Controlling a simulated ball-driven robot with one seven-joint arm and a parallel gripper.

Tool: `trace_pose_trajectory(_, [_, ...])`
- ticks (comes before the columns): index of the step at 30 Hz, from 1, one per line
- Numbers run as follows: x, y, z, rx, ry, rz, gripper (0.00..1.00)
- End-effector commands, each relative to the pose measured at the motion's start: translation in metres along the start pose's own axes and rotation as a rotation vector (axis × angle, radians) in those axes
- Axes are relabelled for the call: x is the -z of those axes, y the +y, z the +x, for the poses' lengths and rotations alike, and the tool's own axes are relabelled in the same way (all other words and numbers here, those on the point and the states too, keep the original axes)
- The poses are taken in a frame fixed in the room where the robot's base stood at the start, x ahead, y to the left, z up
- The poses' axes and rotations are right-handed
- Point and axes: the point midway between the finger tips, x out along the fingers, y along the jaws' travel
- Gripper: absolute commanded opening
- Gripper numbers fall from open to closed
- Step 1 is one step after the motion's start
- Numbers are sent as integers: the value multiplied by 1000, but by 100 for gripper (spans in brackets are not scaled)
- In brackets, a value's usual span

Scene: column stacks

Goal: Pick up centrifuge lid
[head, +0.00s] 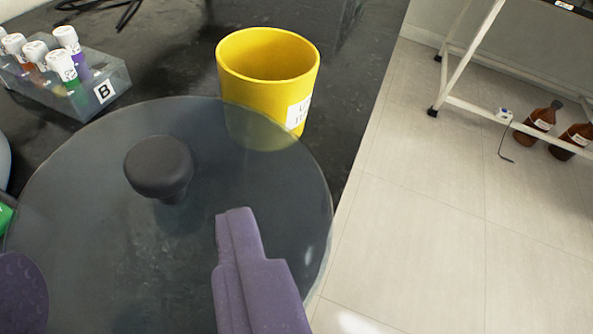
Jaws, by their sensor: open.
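The centrifuge lid (110,240) is a large, round, see-through grey disc with a dark knob (158,165) standing up from it. It fills the lower left of the head view, and its far rim overlaps the yellow cup in the picture. My gripper (126,236) is open, with one purple finger at the lower centre and a rounded purple part at the lower left edge. The knob shows beyond the fingers, between them from left to right, and nothing is held. What lies under the lid is hard to make out.
A yellow cup (268,62) stands on the black bench (170,75) just behind the lid. A grey rack marked B (98,95) holds several capped tubes at the upper left. The bench edge drops to a pale floor at right, with a white-framed stand (462,68) and brown bottles (538,124).

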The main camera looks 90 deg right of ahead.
Motion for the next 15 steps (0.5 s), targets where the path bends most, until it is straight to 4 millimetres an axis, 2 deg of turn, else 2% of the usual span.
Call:
trace_pose_trajectory(1, [0, 8, 1, -16, 20, -9, 57])
trace_pose_trajectory(4, [1, 14, 9, -30, 37, -11, 57])
trace_pose_trajectory(15, [2, 12, 66, -28, 34, -11, 57])
